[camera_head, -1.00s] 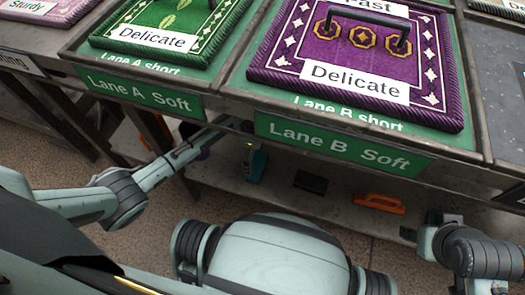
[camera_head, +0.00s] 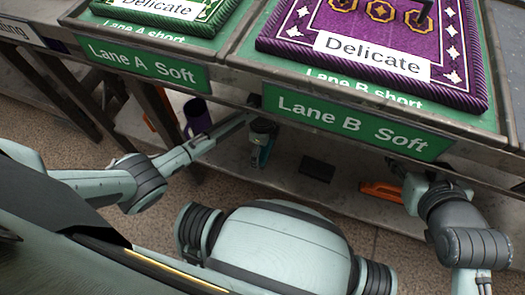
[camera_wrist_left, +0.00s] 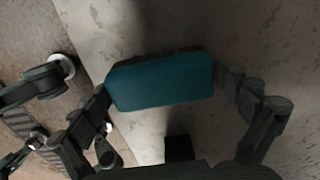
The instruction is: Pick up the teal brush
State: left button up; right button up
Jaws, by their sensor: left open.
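The teal brush (camera_head: 262,153) stands on the low shelf under the Lane B edge. In the left wrist view the teal block of the brush (camera_wrist_left: 162,82) is seen from above. My left gripper (camera_head: 262,130) is over the brush, pointing down. In the left wrist view its open fingers (camera_wrist_left: 165,88) are on both sides of the brush. The left finger is very close to it or touching; I cannot tell which. The right finger is close to its right end. My right arm is at the right; its fingers are mostly hidden by the arm and the table edge.
A black block (camera_head: 317,170) and an orange brush (camera_head: 380,191) lie on the shelf to the right. A purple cup-like thing (camera_head: 196,117) is at the left. The tabletop edge with the Lane B sign (camera_head: 345,122) overhangs the shelf (camera_head: 225,163).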

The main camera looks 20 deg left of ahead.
jog(key=shift+a+r, duration=0.1)
pick_arm(q)
jog(key=c, duration=1)
jog(key=shift+r, duration=0.1)
jog(key=shift+r, duration=0.2)
jog(key=r, duration=0.1)
jog(key=r+p, duration=0.2)
jog(key=r, duration=0.1)
jog(key=shift+s+a, duration=0.1)
jog(key=shift+a, duration=0.25)
jog(key=s+a+r+p, duration=0.2)
jog(key=s+a+r, duration=0.2)
jog(key=a, duration=0.6)
jog(key=shift+s+r, duration=0.2)
jog(key=shift+r, duration=1)
pick_arm(e)
jog(key=s+d+f+m+g+h, duration=0.1)
jog(key=s+d+f+g+h, duration=0.2)
jog(key=s+d+f+g, duration=0.4)
jog(key=shift+s+d+f, duration=0.85)
jog(key=shift+s+d, duration=0.5)
jog(key=shift+s, duration=0.2)
